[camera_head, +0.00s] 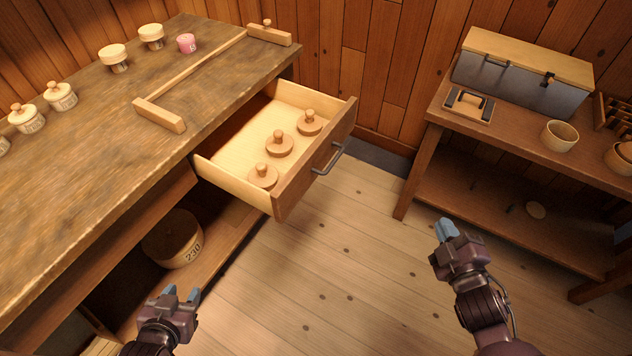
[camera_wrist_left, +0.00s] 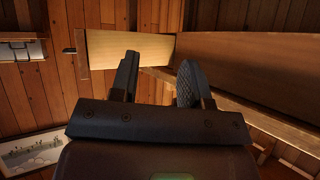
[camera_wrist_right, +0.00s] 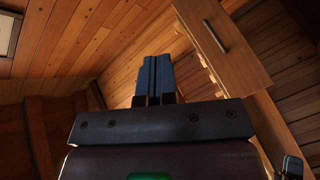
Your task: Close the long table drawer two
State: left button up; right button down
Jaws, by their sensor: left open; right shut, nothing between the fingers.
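The open drawer (camera_head: 313,166) sticks out from the long table (camera_head: 110,120) in the head view, with a dark bar handle (camera_head: 328,158) on its front. Three wooden knobbed spools (camera_head: 279,144) stand in a row inside it. The drawer's side shows in the left wrist view (camera_wrist_left: 128,48), and its front and handle show in the right wrist view (camera_wrist_right: 222,42). My left gripper (camera_head: 182,295) is open and empty, below and left of the drawer. My right gripper (camera_head: 446,230) is shut and empty, to the right of the drawer front and apart from it.
A side bench (camera_head: 440,119) at the right holds a grey chest (camera_head: 515,80) and a bowl (camera_head: 559,136). A round container (camera_head: 172,240) stands on the long table's lower shelf. Small jars (camera_head: 60,96) stand on its top. The plank floor (camera_head: 350,240) before the drawer is clear.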

jog(key=w+a+f+n+y+b, duration=0.1)
jog(key=w+a+n+y+b, duration=0.5)
jog(key=n, duration=0.8)
jog(key=n+g+y+b, duration=0.5)
jog(key=n+g+y, duration=0.3)
jog(key=n, duration=1.3)
send_near(307, 178)
jog(key=x, duration=0.6)
jog(key=shift+w+a, duration=0.2)
jog(key=shift+a, duration=0.1)
jog(key=shift+w+a+b, duration=0.2)
jog(key=shift+a+b, duration=0.1)
pick_arm(q)
notch_tip(307, 178, down, 12)
jog(key=s+g, duration=0.1)
jog(key=shift+d+r+m+g, duration=0.25)
jog(key=shift+d+m+g, duration=0.05)
jog(key=shift+m, duration=0.1)
jog(key=shift+w, duration=0.1)
pick_arm(e)
jog(key=shift+a, duration=0.1)
